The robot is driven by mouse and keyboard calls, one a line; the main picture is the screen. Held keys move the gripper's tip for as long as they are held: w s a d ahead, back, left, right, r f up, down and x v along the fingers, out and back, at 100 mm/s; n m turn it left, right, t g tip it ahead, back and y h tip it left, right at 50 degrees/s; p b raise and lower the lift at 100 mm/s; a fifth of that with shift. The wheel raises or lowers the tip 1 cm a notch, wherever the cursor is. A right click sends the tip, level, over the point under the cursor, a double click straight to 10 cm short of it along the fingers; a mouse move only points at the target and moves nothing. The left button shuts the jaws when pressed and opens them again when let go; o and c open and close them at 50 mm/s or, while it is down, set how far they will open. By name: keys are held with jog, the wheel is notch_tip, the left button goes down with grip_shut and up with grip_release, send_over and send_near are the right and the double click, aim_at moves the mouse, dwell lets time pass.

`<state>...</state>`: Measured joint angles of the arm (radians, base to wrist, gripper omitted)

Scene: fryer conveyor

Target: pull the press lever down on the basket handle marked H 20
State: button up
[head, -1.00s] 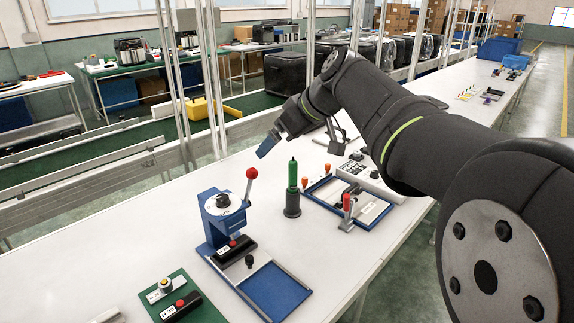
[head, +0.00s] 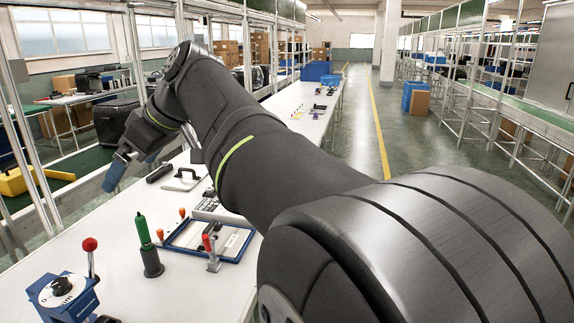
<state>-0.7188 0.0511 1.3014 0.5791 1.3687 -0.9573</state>
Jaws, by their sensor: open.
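A blue press (head: 72,305) with a round white dial top stands at the lower left, cut off by the bottom edge. Its lever (head: 90,262) stands up and ends in a red ball (head: 89,244). The handle lying in the press is mostly out of the picture, and no H 20 marking can be read. My gripper (head: 115,174) with blue fingers is open and empty. It hangs in the air beyond the press, to its upper right in the picture, apart from the lever. The fingers show side-on, so the gap between them is hidden.
A green bottle-shaped tool (head: 142,229) stands in a dark holder (head: 152,263) right of the press. Beyond it is a blue-framed tray (head: 188,249) with a red-tipped clamp (head: 208,245). The white table (head: 190,295) is bare at the front. My arm hides part of the table.

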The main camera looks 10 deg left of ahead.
jog(key=shift+c, duration=0.4)
jog(key=shift+a, duration=0.1)
jog(key=c, duration=1)
jog(key=n+t+h, duration=0.2)
jog(key=n+h, duration=0.4)
jog(key=n, duration=0.4)
send_near(89, 240)
jog(key=x, duration=1.1)
jog(key=shift+a+f, duration=0.1)
jog(key=shift+f, duration=0.1)
jog(key=shift+c, duration=0.2)
grip_shut()
